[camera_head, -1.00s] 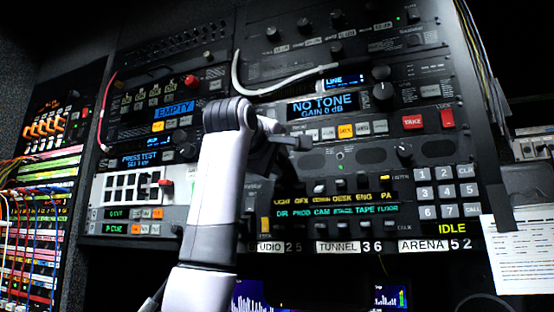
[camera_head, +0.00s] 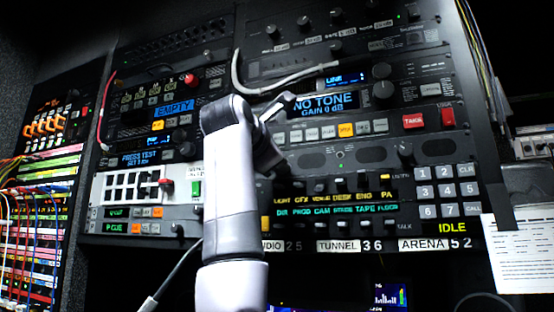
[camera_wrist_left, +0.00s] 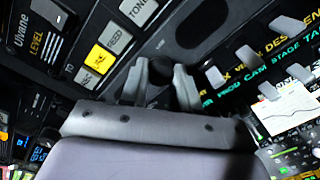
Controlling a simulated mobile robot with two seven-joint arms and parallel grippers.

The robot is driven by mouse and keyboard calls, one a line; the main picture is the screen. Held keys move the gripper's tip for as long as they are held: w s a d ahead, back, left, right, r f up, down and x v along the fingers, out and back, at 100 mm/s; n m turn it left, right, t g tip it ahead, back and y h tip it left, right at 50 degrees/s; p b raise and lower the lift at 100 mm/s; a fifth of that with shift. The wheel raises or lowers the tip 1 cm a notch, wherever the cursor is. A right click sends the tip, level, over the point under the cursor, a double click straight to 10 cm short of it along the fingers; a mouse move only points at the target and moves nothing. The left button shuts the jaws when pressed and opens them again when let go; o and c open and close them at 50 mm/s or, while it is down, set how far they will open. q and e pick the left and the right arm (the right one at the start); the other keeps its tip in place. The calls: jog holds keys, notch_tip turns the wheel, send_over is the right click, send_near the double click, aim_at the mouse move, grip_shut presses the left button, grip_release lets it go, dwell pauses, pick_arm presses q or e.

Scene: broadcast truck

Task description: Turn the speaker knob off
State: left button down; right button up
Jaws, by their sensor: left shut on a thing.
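My left gripper (camera_head: 282,128) is at the middle of the rack face, just left of the speaker panel's small green light (camera_head: 340,152). In the left wrist view, my left gripper (camera_wrist_left: 160,88) has its two grey fingers on either side of a dark round knob (camera_wrist_left: 160,72) and is shut on it. Fingers and wrist hide most of this knob, and I cannot read a label for it. In the head view my arm hides it. Another black knob (camera_head: 404,150) stands on the same panel further right. My right gripper is not in view.
Above the gripper is the NO TONE display (camera_head: 322,104) with a row of buttons (camera_head: 335,131) under it. Below are lit labels and toggle switches (camera_head: 338,188). A white cable (camera_head: 285,85) loops above. A paper sheet (camera_head: 522,255) hangs at right.

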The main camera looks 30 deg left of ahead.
pick_arm(q)
jog(key=n, duration=1.3)
jog(key=shift+w+f, duration=0.1)
jog(key=shift+f, duration=0.2)
jog(key=shift+n, duration=0.3)
jog(key=c, duration=0.8)
grip_release()
jog(key=shift+r, duration=0.15)
jog(key=b+v, duration=0.2)
jog(key=v, duration=0.5)
